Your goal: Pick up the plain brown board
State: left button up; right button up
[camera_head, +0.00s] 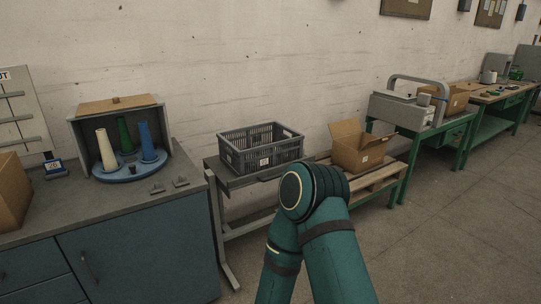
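Inside the box, a white cone (106,150), a green cone (125,136) and a blue cone (146,142) stand on a round blue base (130,171). Neither of my grippers is in view. One of my teal arms shows at the bottom centre, bent at a joint, well to the right of the board.
The grey workbench top (95,200) has two small grey pieces near its right edge. A brown carton (12,190) stands at its left end. A grey crate (262,148) sits on a lower table. An open carton (360,147) rests on a wooden pallet (375,180). Floor at the right is clear.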

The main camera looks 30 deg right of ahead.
aim_at(113, 104)
jog(key=i+l+z, duration=0.15)
jog(key=i+l, duration=0.6)
jog(key=i+l+z, duration=0.15)
jog(key=i+l, duration=0.6)
jog(key=i+l+z, duration=0.15)
jog(key=i+l, duration=0.55)
jog(key=i, duration=0.1)
